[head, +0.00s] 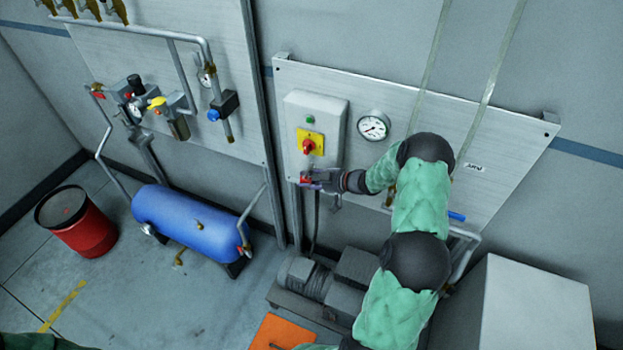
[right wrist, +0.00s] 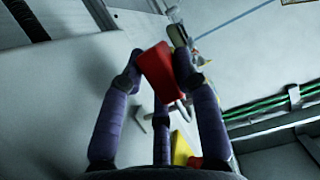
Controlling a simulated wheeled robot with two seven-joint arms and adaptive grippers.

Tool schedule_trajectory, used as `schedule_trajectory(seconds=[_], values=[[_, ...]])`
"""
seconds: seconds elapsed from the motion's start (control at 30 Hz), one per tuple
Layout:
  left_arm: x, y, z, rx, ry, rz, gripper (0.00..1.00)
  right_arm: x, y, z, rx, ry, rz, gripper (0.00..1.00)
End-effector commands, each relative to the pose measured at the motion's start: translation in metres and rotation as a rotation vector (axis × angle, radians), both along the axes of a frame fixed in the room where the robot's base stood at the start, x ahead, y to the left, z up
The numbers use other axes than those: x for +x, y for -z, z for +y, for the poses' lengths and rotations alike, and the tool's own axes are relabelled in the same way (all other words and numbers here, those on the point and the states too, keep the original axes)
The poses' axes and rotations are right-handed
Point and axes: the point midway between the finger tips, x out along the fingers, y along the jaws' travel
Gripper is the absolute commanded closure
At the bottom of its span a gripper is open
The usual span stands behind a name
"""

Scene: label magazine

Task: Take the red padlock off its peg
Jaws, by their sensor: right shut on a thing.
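The red padlock (head: 305,180) is at the lower left of the panel, just below the grey switch box. My right gripper (head: 318,182) reaches it from the right and is shut on it. In the right wrist view, the red padlock body (right wrist: 160,72) sits between the purple-grey fingers of my right gripper (right wrist: 158,85). Small grey hook or peg shapes (right wrist: 176,108) show just below the padlock there. I cannot tell whether the padlock still hangs on a peg. My left gripper is not in view.
The switch box (head: 316,110) with a red knob on a yellow plate (head: 310,143) is just above my right gripper. A gauge (head: 373,126) sits right of it. A motor unit (head: 320,285) is below. A blue tank (head: 190,222) and red drum (head: 85,232) stand left.

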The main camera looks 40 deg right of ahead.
Motion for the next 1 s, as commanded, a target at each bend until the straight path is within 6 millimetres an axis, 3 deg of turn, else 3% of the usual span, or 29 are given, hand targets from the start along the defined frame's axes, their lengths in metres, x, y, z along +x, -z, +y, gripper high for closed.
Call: schedule_trajectory(seconds=[0.43,1.0], values=[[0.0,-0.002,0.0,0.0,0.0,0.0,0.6,0.002,-0.009,-0.001,-0.005,0.0,-0.015,1.0],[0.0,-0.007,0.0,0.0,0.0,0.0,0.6,-0.006,-0.01,0.02,-0.005,-0.008,-0.016,1.0]])
